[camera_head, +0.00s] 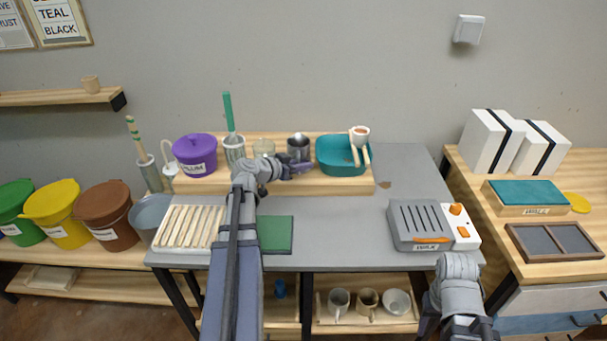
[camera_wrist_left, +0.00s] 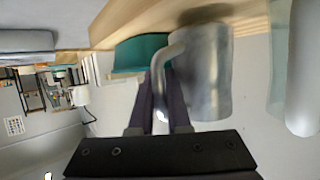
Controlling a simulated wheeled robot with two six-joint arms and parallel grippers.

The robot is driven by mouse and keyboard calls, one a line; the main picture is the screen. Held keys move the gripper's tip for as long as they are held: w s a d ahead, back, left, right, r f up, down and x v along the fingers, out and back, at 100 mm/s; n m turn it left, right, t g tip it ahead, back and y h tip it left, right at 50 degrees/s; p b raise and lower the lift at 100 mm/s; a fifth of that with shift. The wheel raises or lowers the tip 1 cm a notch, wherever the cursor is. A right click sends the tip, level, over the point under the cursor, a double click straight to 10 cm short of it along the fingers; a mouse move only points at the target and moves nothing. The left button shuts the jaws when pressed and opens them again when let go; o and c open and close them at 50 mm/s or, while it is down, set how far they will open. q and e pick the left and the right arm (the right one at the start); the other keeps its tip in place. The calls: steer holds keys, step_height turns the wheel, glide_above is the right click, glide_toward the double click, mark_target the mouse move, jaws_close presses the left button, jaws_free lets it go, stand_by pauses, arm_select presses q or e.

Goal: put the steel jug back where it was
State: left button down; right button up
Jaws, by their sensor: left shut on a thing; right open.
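In the left wrist view the jug (camera_wrist_left: 208,75) fills the upper middle, and the curved handle sits between the dark fingers (camera_wrist_left: 160,105). I cannot tell whether the jug's base touches the riser. Part of my right arm shows at the lower right of the head view; its fingers are not visible.
A green-handled tool stands in a grey pot (camera_head: 234,153). A purple bucket (camera_head: 195,155) is further left. The grey table (camera_head: 340,225) is clear in the middle.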

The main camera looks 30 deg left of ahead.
arm_select(q)
steer(key=shift+f+b, duration=0.3)
steer(key=shift+f, duration=0.45)
arm_select(e)
steer(key=shift+f, duration=0.8)
arm_select(q)
steer(key=shift+f, duration=0.15)
steer(key=c, duration=0.9)
jaws_free()
arm_select(e)
steer(key=shift+f, duration=0.1)
arm_select(q)
steer(key=shift+s+r, duration=0.15)
steer(key=shift+r, duration=0.2)
steer(key=shift+p+v, duration=2.25)
steer(key=shift+v, duration=3.6)
arm_select(e)
steer(key=shift+r, duration=2.35)
